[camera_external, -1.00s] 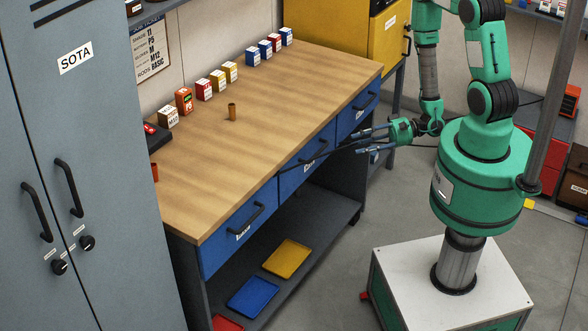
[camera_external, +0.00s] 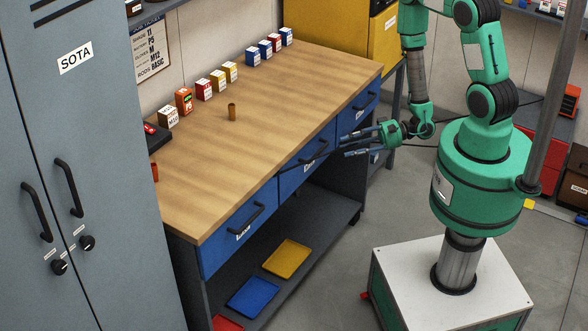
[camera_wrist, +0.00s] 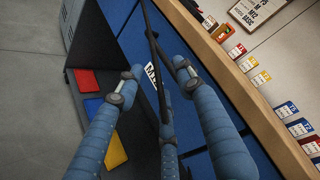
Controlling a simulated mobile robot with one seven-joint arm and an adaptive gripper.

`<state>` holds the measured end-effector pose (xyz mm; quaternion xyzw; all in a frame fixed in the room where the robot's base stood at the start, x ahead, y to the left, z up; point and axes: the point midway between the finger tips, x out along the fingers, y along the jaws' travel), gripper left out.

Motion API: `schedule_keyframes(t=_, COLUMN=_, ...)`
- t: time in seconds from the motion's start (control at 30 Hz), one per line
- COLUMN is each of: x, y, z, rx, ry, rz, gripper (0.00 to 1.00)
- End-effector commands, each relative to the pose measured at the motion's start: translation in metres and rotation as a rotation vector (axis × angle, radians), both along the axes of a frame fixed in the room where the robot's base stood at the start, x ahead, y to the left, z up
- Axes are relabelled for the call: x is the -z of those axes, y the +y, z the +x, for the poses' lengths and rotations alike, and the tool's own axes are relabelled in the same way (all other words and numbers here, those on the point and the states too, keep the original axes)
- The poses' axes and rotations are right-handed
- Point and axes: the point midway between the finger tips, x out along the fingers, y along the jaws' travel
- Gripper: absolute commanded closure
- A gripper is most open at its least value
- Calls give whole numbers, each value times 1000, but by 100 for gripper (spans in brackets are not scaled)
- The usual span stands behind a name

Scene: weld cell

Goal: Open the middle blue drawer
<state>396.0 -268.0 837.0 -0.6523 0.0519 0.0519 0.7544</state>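The middle blue drawer (camera_external: 291,184) is in the front of the wooden-topped workbench, and its face looks flush with its neighbours. Its dark bar handle (camera_external: 308,157) crosses the face; in the wrist view the handle (camera_wrist: 153,45) runs down between my fingers, beside a white label partly hidden by it. My gripper (camera_external: 347,146) is just in front of the drawer's right part, at about handle height. In the wrist view my gripper (camera_wrist: 152,82) has its fingers spread either side of the handle, with gaps visible. I cannot tell whether any finger touches it.
A blue drawer (camera_external: 232,225) is on the left of the bench and another (camera_external: 357,110) on the right. A lower shelf holds a yellow tray (camera_external: 287,258) and a blue tray (camera_external: 252,297). Small boxes line the bench back. The floor before the bench is clear.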

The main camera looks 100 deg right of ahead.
Motion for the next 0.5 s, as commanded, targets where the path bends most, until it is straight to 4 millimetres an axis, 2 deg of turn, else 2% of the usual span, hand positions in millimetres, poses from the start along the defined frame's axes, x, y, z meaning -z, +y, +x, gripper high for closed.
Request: schedule_keyframes(t=0.5, x=6, y=2, z=43, rx=-3, ry=0, rz=-1, gripper=63)
